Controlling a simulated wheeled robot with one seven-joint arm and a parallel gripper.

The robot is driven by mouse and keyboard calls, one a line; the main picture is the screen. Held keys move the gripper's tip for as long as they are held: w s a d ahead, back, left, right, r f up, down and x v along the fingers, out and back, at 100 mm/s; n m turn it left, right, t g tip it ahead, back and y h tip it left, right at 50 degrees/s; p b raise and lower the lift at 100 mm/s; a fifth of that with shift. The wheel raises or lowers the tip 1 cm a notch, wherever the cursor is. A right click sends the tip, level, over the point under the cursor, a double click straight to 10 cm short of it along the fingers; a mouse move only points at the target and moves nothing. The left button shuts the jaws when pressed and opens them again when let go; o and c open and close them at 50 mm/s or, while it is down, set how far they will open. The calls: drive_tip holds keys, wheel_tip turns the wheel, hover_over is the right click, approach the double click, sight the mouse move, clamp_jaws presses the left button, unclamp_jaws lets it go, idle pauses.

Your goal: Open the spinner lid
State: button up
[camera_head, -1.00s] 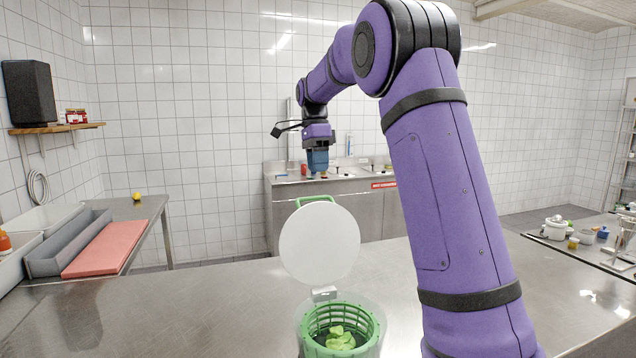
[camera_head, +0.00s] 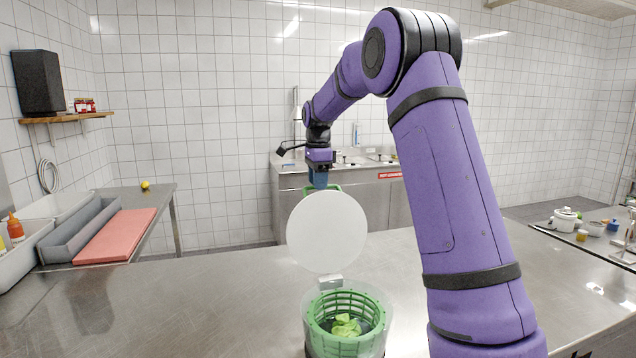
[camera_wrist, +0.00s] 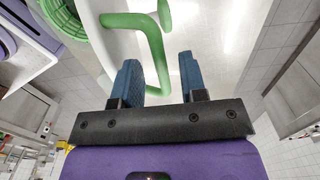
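The salad spinner (camera_head: 388,325) stands on the steel counter, with a green slotted basket (camera_head: 318,312) and pale green leaves (camera_head: 346,325) inside. Its round white lid (camera_head: 327,235) stands raised, nearly upright, on a hinge at the rim. A green handle (camera_head: 335,187) shows at the lid's top edge. My gripper (camera_head: 318,180) is just behind that edge, beside the handle, pointing down. In the wrist view, the blue fingers of my gripper (camera_wrist: 160,75) are apart, and a green handle bar (camera_wrist: 152,45) runs between them. Gaps show on both sides of the bar.
The steel counter (camera_head: 210,310) is clear to the left of the spinner. A pink board (camera_head: 115,236) and a grey tray (camera_head: 80,232) lie at the left. A white pot (camera_head: 565,218) and small jars stand at the right. A sink counter (camera_head: 375,200) stands behind.

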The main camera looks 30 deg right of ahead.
sight(324, 193)
drive_tip(key=shift+f, duration=0.25)
clamp_jaws()
drive_tip(key=shift+t, duration=0.6)
drive_tip(key=shift+s+a+r, duration=0.25)
drive_tip(key=shift+s, duration=0.65)
drive_tip(key=shift+s+a+r, duration=0.2)
drive_tip(key=shift+s+a, duration=0.05)
drive_tip(key=shift+s, duration=0.7)
drive_tip(key=shift+s+a+r, duration=0.25)
drive_tip(key=shift+s, duration=0.65)
unclamp_jaws()
drive_tip(key=shift+r, duration=0.1)
